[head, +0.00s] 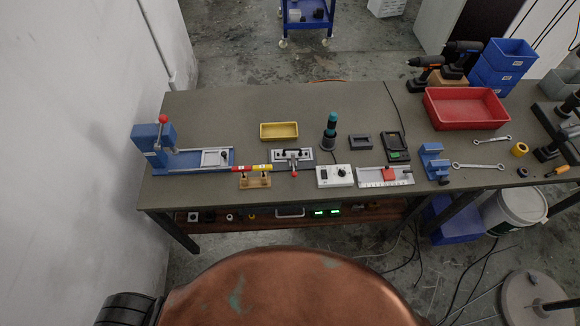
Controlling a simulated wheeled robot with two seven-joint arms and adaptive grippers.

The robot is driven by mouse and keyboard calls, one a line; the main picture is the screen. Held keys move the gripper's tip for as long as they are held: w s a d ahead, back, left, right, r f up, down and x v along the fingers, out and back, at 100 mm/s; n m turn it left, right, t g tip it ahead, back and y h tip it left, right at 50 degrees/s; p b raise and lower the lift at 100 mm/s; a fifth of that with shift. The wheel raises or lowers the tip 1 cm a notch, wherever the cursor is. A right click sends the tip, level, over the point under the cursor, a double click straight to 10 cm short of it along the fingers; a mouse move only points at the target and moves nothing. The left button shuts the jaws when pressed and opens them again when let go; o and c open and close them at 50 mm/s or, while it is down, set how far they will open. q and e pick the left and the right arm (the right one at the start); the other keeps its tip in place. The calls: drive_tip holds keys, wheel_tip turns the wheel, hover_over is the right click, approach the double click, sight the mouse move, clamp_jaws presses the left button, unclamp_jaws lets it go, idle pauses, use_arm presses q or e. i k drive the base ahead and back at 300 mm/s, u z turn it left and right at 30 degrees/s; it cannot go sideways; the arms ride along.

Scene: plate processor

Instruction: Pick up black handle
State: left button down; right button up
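Neither of my grippers is in view. I cannot tell for certain which item is the black handle. An upright black tool with a teal top (330,131) stands near the middle of the table. It is the most handle-like black item on the open tabletop, and nothing is touching it. A rod with red and yellow sections (252,168) lies across a small wooden stand (255,181) near the front edge. A blue fixture with a red-knobbed lever (154,140) stands at the left end of the table.
The grey table (220,108) has free room along its back. A yellow tray (279,131), a white control box (335,176), a red bin (466,108), a blue clamp (433,160) and wrenches (478,166) lie on it. A wall (80,120) stands close on the left.

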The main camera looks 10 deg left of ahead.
sight(285, 153)
drive_tip(key=k, duration=0.1)
drive_tip(key=u, duration=1.95)
drive_tip(key=i, duration=1.05)
drive_tip(key=z, duration=0.95)
